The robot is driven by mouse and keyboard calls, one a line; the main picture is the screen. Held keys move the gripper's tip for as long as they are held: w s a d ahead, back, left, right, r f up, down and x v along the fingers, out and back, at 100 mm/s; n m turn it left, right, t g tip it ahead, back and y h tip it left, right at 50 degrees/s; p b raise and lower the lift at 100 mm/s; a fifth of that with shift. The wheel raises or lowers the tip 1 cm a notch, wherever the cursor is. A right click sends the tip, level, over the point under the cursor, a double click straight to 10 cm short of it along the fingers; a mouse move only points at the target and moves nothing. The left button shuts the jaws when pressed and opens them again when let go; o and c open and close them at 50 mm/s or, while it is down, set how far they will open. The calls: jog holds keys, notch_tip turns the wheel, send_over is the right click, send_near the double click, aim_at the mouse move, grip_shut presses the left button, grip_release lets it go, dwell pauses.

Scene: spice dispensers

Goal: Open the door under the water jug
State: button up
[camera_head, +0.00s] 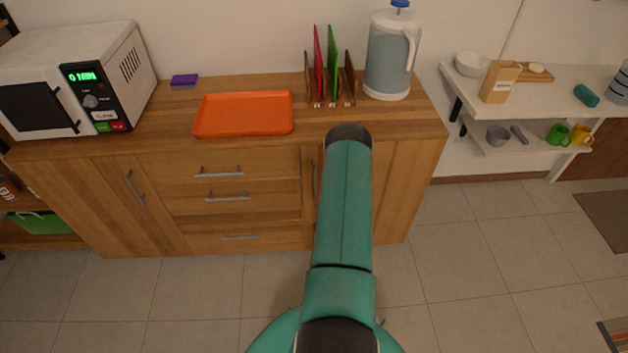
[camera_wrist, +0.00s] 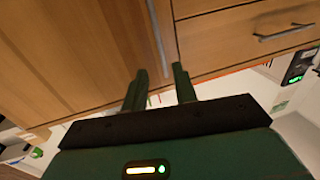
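The water jug (camera_head: 388,62), pale blue-grey with a white handle and blue knob, stands on the right end of the wooden counter. The wooden door (camera_head: 396,190) under it is shut and partly hidden by my green arm. Its slim vertical metal handle (camera_head: 313,178) shows just left of my arm. In the wrist view the door (camera_wrist: 85,50) fills the left, and its handle (camera_wrist: 158,38) runs down towards the gap between my fingers. My gripper (camera_wrist: 160,72) is open with nothing held. I cannot tell how far its tips are from the handle. The head view hides it behind my arm.
Three drawers (camera_head: 222,197) lie left of the door. An orange tray (camera_head: 244,114), a rack of coloured boards (camera_head: 330,70) and a microwave (camera_head: 75,80) stand on the counter. A white shelf (camera_head: 535,85) is to the right. The tiled floor (camera_head: 480,250) in front is clear.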

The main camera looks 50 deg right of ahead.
aim_at(314, 181)
jog(key=x, duration=1.3)
jog(key=shift+w+d, duration=0.2)
jog(key=shift+d, duration=0.05)
grip_shut()
